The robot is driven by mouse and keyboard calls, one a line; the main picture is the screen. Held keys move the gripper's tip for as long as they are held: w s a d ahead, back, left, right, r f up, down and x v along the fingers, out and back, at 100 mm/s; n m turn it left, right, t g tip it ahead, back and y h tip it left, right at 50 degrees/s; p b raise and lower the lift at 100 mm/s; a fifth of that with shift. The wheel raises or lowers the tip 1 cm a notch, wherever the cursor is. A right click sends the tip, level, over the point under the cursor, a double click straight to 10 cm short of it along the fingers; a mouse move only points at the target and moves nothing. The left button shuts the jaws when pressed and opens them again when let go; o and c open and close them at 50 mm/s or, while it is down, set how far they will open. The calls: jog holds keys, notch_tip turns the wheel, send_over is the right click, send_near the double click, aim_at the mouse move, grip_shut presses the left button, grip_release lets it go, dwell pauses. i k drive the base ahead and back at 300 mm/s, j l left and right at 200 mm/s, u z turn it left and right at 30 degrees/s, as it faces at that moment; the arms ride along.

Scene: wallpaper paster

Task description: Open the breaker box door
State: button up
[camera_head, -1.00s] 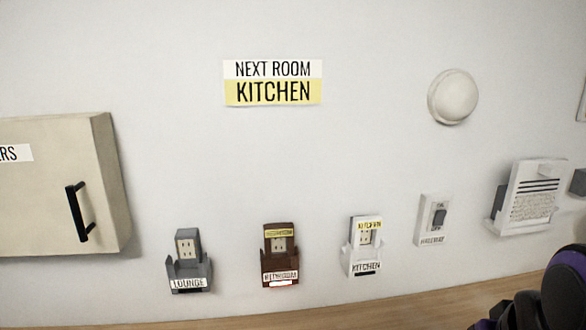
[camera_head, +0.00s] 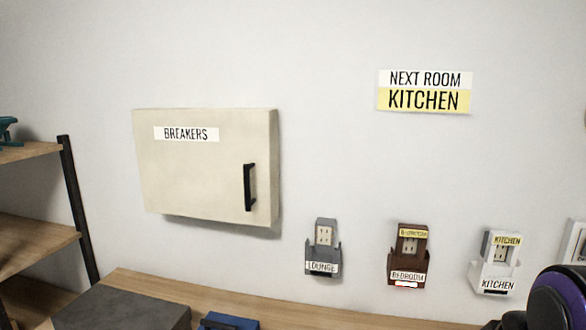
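The breaker box (camera_head: 190,175) is a cream box on the wall, left of centre, with a white BREAKERS label (camera_head: 186,134) near its top. Its door is closed. A black vertical bar handle (camera_head: 249,187) sits on the door's right side. A dark and purple rounded part of my arm shows at the lower right corner, well apart from the box. My gripper's fingers are not in the picture.
A wooden bench (camera_head: 270,307) runs along the wall below, with a dark grey slab (camera_head: 125,308) and a blue item (camera_head: 228,321) on it. A wooden shelf unit (camera_head: 40,250) stands at left. LOUNGE (camera_head: 323,248), BEDROOM (camera_head: 408,255) and KITCHEN (camera_head: 496,262) holders hang right of the box.

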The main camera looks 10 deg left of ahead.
aim_at(215, 164)
jog(key=j+u, duration=0.15)
jog(key=u, duration=0.65)
